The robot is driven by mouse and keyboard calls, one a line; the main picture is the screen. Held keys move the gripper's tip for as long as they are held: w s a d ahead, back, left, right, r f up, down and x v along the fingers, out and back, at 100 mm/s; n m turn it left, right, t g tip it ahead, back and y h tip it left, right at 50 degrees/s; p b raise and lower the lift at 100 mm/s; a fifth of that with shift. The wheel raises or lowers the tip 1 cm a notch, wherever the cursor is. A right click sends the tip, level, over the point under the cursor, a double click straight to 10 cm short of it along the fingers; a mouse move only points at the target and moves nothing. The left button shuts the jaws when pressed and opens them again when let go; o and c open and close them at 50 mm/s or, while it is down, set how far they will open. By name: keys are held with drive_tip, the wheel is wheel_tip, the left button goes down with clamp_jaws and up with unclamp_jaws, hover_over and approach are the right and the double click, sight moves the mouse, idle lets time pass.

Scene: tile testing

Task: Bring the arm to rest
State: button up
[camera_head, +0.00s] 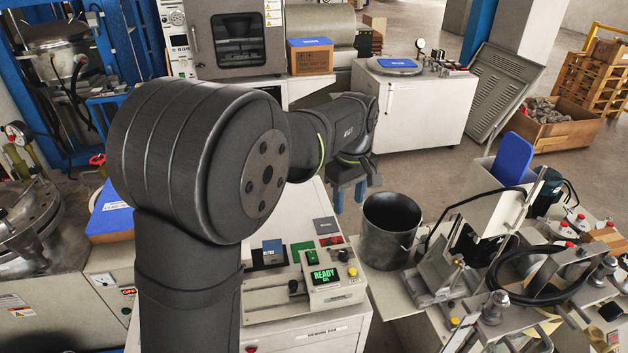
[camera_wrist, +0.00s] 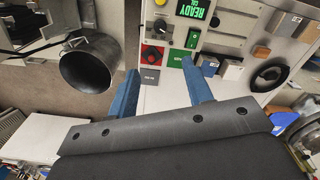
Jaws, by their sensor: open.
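My gripper (camera_head: 348,200) is open and empty, with its blue fingers pointing down above the far edge of the white testing bench (camera_head: 310,335). In the wrist view the two blue fingers (camera_wrist: 162,90) stand wide apart with nothing between them. My dark arm reaches from the front left of the head view toward the middle and hides part of the bench. A tester with a green READY display (camera_head: 325,276) stands on the bench; it also shows in the wrist view (camera_wrist: 195,8).
A dark open bin (camera_head: 390,230) stands right of the gripper. Machinery with a black hose (camera_head: 530,275) crowds the right side.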

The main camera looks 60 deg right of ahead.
sight(344, 252)
drive_tip(key=shift+f, duration=0.15)
wheel_tip(344, 252, down, 17)
drive_tip(key=shift+f, duration=0.1)
idle(0.7)
